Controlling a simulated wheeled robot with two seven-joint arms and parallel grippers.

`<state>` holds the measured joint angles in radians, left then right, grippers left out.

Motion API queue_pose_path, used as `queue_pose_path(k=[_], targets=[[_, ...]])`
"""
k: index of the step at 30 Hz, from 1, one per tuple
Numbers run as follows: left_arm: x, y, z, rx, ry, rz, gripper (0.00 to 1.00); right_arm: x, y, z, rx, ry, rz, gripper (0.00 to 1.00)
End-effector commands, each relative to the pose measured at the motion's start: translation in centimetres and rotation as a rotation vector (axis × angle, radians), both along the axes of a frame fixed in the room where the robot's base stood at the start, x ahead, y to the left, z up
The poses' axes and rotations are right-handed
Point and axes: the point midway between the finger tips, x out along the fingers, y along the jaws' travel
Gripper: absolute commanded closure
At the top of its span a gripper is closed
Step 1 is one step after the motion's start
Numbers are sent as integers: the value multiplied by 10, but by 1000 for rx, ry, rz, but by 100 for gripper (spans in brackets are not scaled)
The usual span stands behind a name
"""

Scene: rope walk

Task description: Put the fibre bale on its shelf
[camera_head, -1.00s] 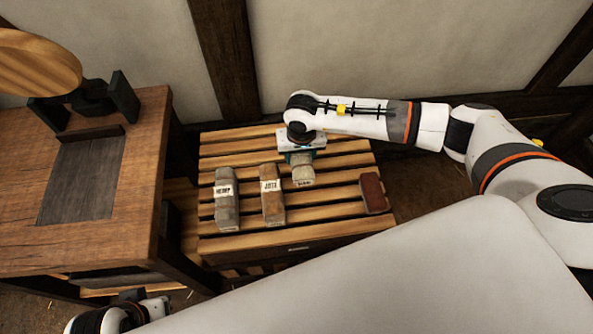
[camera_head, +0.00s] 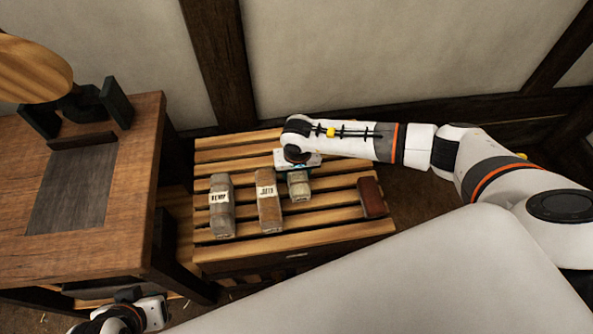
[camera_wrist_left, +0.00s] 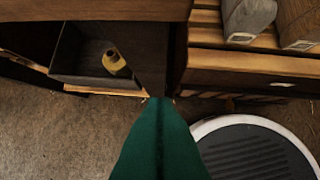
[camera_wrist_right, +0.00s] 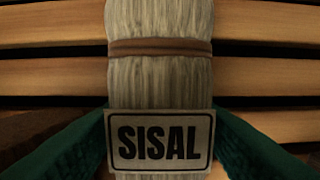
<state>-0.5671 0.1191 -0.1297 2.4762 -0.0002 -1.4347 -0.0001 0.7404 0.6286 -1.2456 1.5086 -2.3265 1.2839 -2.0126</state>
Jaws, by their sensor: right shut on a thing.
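The grey-green sisal bale (camera_head: 299,187) is between the jaws of my right gripper (camera_head: 298,172), over the right part of the slatted rack (camera_head: 345,236). In the right wrist view, green fingers press both sides of the bale (camera_wrist_right: 158,75), by its SISAL label. I cannot tell whether the bale touches the slats. The hemp bale (camera_head: 221,210) and the brown jute bale (camera_head: 268,205) lie to its left on the rack. My left gripper (camera_wrist_left: 155,102) appears shut and empty in the left wrist view, pointing towards the floor area beside the bench.
A dark red block (camera_head: 371,196) lies on the slats right of the sisal bale. A wooden bench (camera_head: 115,230) stands left of the rack. Below it, a dark open box (camera_wrist_left: 75,65) holds a yellowish item (camera_wrist_left: 115,63). A plaster wall rises behind the rack.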

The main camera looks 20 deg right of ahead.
Motion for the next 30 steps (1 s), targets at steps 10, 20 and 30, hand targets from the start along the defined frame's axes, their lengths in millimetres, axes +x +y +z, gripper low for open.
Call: queue_pose_path(k=[10,20,30], targets=[[4,-1,1,-5,-21,-1,100,0,0,-1,0,0,0,28],[-2,0,1,0,13,-1,100,0,0,2,0,0,0,28],[-29,8,9,29,154,11,100,-7,2,72,1,-4,2,28]])
